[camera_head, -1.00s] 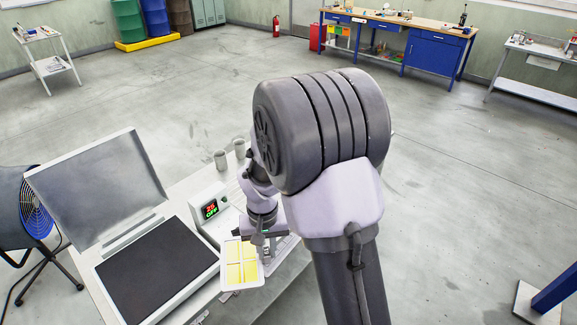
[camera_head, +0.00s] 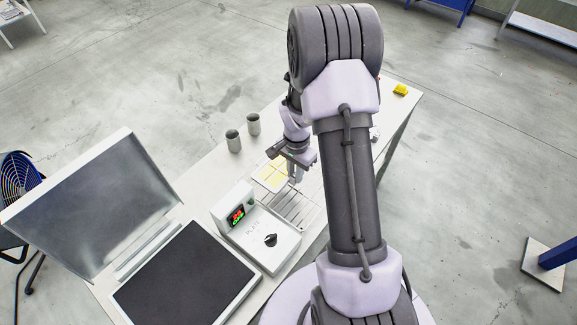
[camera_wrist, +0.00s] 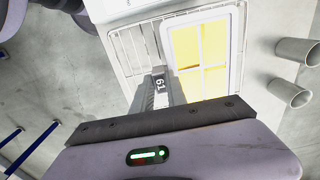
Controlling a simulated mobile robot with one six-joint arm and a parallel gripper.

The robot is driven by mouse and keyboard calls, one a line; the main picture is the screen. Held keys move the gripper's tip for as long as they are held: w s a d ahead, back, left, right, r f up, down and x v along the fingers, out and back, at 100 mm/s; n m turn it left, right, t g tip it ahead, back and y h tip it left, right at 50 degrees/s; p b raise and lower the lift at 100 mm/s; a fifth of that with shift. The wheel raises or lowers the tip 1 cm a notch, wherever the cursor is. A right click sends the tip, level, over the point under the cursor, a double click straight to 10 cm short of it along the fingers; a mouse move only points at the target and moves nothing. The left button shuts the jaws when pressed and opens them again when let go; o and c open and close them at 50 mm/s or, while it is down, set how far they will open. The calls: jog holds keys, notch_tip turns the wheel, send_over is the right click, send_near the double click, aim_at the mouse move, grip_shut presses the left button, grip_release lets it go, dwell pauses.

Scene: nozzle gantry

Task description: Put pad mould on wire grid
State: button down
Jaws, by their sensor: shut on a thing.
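The pad mould (camera_head: 270,175) is a white-rimmed tray with yellow sections. It also shows in the wrist view (camera_wrist: 200,55), with its near edge at the fingers. My gripper (camera_head: 292,176) is shut on the mould's edge, and its fingers (camera_wrist: 160,85) show in the wrist view. The wire grid (camera_head: 300,205) lies on the table beside and partly below the mould. Its bars also show left of the mould in the wrist view (camera_wrist: 130,48). I cannot tell whether the mould touches the grid.
A hot-plate unit (camera_head: 262,235) with a lit display stands in front of the grid. A black plate with an open lid (camera_head: 95,205) is at the left. Two grey cups (camera_head: 233,141) stand behind the mould. A yellow block (camera_head: 400,89) lies at the table's far right.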

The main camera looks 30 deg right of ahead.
jog(key=f, duration=0.8)
jog(key=shift+s+b, duration=0.35)
jog(key=shift+s, duration=0.05)
jog(key=shift+f, duration=0.4)
jog(key=c, duration=1.3)
grip_release()
jog(key=shift+w, duration=0.1)
